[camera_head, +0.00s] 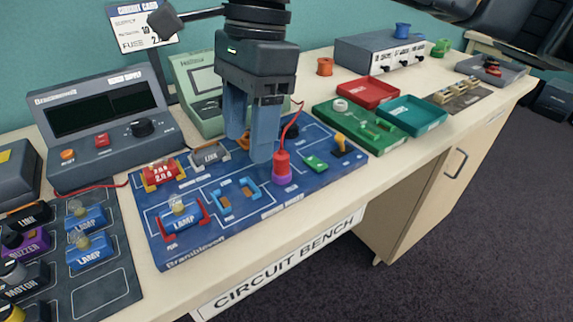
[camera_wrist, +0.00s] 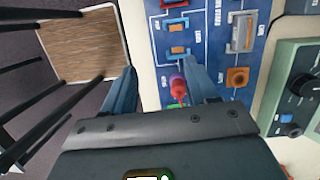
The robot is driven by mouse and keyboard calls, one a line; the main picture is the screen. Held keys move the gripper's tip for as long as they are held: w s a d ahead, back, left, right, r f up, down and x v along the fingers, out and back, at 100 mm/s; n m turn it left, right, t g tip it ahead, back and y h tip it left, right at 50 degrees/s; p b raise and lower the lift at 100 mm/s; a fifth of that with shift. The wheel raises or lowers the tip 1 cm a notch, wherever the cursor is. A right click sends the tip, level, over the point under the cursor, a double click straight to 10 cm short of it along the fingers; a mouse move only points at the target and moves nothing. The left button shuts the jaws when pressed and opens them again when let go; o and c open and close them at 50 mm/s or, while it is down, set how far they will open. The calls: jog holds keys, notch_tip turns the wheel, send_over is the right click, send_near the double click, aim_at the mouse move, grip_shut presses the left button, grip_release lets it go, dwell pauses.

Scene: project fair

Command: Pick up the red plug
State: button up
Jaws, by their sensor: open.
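The red plug (camera_head: 281,163) stands upright on a purple socket (camera_head: 282,180) on the blue circuit board (camera_head: 225,228). A red wire rises from its top. My gripper (camera_head: 249,147) is open and empty, pointing down above the board, just left of the plug in the head view. In the wrist view, the red plug (camera_wrist: 178,88) shows between the fingers of my gripper (camera_wrist: 160,72), close to the right finger. I cannot tell whether that finger touches it.
A bench supply (camera_head: 105,125) and a pale green meter (camera_head: 190,75) stand behind. Red (camera_head: 368,92) and teal (camera_head: 412,115) trays lie to the right.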

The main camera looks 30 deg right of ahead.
aim_at(281, 150)
jog(key=d, duration=0.2)
jog(key=w+d+h, duration=0.1)
jog(key=d, duration=0.1)
jog(key=d+h, duration=0.1)
jog(key=d, duration=0.1)
jog(key=shift+w+t, duration=0.3)
jog(key=shift+f, duration=3.8)
jog(key=shift+c, duration=0.4)
grip_shut()
